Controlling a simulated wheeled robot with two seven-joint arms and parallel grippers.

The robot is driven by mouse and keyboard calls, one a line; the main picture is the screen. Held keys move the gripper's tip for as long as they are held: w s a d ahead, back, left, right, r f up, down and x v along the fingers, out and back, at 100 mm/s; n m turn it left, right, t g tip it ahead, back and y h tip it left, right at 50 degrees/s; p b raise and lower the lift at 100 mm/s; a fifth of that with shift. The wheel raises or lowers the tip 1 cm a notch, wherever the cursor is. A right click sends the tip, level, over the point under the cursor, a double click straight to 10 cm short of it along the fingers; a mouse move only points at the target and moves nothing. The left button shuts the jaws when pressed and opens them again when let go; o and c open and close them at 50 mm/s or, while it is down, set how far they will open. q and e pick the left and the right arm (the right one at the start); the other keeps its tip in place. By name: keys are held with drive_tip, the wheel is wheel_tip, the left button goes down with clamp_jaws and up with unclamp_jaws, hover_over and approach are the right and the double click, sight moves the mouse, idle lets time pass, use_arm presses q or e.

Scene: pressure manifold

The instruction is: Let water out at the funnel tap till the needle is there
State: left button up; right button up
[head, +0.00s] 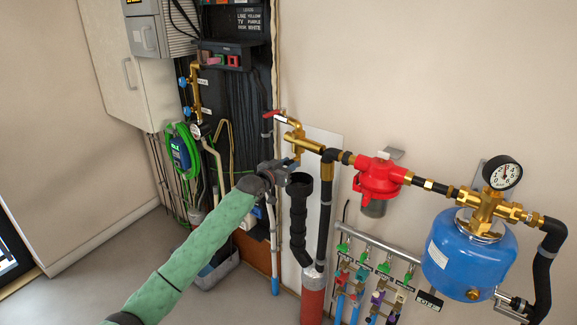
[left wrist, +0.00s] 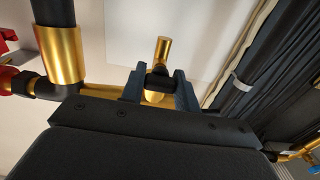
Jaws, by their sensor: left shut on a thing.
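My left gripper (head: 288,165) is at the brass fitting (head: 303,144) above the black funnel (head: 299,188). In the left wrist view the two dark fingers (left wrist: 160,88) are shut on the small dark handle of the funnel tap (left wrist: 158,78). A brass stub (left wrist: 162,50) of it stands out beyond the fingers. In the head view the gripper hides most of this tap. The round pressure gauge (head: 502,173) has a white face and dark rim. Its needle seems to point roughly upward; its marks are too small to read. I cannot see any water flowing. My right gripper is not in view.
A red-handled lever (head: 273,114) sits on the pipe above. A red filter housing (head: 378,178) and blue vessel (head: 465,255) hang to the right. Valves with green handles (head: 363,255) stand below. Black cables (head: 235,105) and a green hose (head: 183,150) are left.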

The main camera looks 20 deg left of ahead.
use_arm(q)
drive_tip(key=shift+f, duration=0.1)
drive_tip(key=o, duration=1)
drive_tip(key=b+v, duration=0.1)
drive_tip(key=v, duration=0.7)
drive_tip(key=shift+b, duration=0.35)
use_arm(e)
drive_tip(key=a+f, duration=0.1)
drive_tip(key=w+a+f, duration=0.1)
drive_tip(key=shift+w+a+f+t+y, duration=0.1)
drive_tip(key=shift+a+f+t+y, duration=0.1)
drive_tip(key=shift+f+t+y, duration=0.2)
